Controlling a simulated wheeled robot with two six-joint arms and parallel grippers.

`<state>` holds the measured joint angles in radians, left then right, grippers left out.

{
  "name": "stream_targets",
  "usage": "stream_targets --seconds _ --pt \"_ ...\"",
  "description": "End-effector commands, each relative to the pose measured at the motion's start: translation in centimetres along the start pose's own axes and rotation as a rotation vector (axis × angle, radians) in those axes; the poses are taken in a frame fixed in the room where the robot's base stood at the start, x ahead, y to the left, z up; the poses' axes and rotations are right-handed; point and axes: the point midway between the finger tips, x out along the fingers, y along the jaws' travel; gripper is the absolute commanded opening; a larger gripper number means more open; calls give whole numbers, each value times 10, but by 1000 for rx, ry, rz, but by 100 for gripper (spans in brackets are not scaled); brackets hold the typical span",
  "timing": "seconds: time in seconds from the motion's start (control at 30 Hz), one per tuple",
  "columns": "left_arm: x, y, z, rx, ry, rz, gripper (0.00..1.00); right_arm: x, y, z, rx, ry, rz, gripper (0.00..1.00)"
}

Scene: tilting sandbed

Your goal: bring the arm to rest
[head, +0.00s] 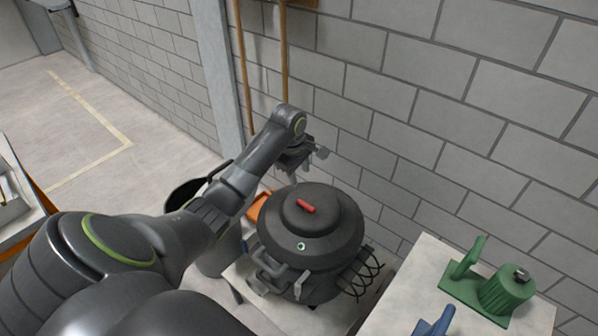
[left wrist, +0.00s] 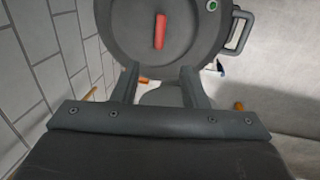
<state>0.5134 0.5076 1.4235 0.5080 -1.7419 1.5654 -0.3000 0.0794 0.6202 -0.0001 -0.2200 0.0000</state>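My left arm reaches in from the left, and its gripper (head: 308,158) hangs in the air behind and above the dark round lidded vessel (head: 335,228). In the left wrist view the two fingers of the gripper (left wrist: 158,74) stand apart with nothing between them. The vessel's lid (left wrist: 190,40) lies beyond the fingertips there. A red bar (head: 306,206) sits on top of the lid, and it also shows in the left wrist view (left wrist: 160,31). My right gripper is in neither view.
The vessel stands on a pale surface close to the grey block wall (head: 440,130). A pale table (head: 420,270) at the right holds a green canister (head: 506,290) on a green stand and a blue object (head: 434,323). A black-rimmed bin (head: 185,192) stands behind my arm. Open floor lies at the left.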

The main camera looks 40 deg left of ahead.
Motion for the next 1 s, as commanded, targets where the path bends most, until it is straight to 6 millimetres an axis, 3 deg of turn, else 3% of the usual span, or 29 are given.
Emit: stream_targets --seconds 0.63,0.77,1.0 --pt "4 -7 3 29 2 -2 40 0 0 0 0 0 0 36" --pt "24 -39 16 172 13 -6 40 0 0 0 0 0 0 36" --pt "56 -139 53 615 50 7 40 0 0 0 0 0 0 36"
